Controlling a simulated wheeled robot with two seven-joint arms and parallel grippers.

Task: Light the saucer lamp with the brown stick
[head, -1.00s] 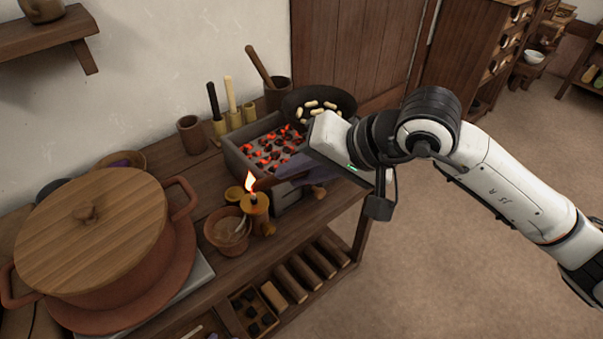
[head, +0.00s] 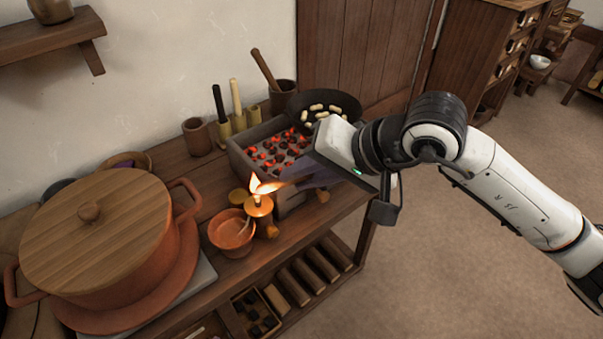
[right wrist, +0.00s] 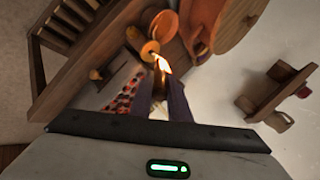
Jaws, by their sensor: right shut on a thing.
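My right gripper (head: 312,177) is shut on the brown stick (head: 289,185), held nearly level in front of the coal tray and pointing left. A flame (head: 269,188) shows at its tip, beside the flame of a small ochre lamp (head: 259,206). The right wrist view shows the stick (right wrist: 159,86) between the fingers, with a bright flame (right wrist: 162,63) at its end. A shallow terracotta bowl (head: 226,240), apparently the saucer lamp, stands just left of the ochre lamp. A pale wick-like strip lies in it, with no flame visible on it. My left gripper is out of view.
A tray of glowing coals (head: 240,158) stands behind the stick, with a dark pan (head: 347,104) beyond it. Black, cream and ochre sticks stand upright in holders behind. A large lidded pot (head: 105,285) fills the bench's left.

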